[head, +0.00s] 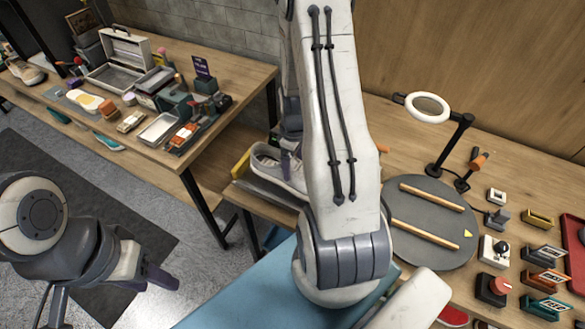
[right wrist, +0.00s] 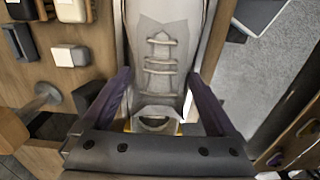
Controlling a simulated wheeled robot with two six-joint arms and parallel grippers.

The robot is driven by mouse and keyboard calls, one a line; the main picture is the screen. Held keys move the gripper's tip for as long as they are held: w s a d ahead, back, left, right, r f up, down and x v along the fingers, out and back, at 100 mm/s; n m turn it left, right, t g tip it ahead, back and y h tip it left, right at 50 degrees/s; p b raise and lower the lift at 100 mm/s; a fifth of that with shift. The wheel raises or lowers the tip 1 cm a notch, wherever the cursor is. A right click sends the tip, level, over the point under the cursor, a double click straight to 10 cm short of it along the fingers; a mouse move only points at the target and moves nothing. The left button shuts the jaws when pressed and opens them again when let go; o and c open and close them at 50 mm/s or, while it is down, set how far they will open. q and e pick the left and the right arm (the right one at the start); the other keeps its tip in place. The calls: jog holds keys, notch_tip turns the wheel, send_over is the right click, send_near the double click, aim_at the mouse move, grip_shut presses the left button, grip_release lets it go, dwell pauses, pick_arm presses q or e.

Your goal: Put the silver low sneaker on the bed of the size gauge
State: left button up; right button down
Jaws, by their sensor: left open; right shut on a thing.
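In the right wrist view the sneaker (right wrist: 160,55) fills the middle, laces facing the camera. My right gripper (right wrist: 160,85) is shut on it, one purple finger on each side. A yellow-edged piece (head: 241,164) shows beside the sneaker; it may be part of the size gauge, but most is hidden. I cannot tell whether the sneaker rests on it. My left gripper (head: 153,274) is open and empty at the lower left, over the floor.
A round dark turntable (head: 432,252) with two wooden strips lies on the bench, right of my right arm. A magnifier lamp (head: 428,107) stands behind it, and several small blocks lie to its right. A second table (head: 225,75) at the left holds cases and tools.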

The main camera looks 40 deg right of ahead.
aim_at(294, 165)
notch_tip(294, 165, down, 3)
jog(key=shift+f+p, duration=0.1)
jog(key=shift+p, duration=0.2)
jog(key=shift+f, duration=0.1)
grip_release()
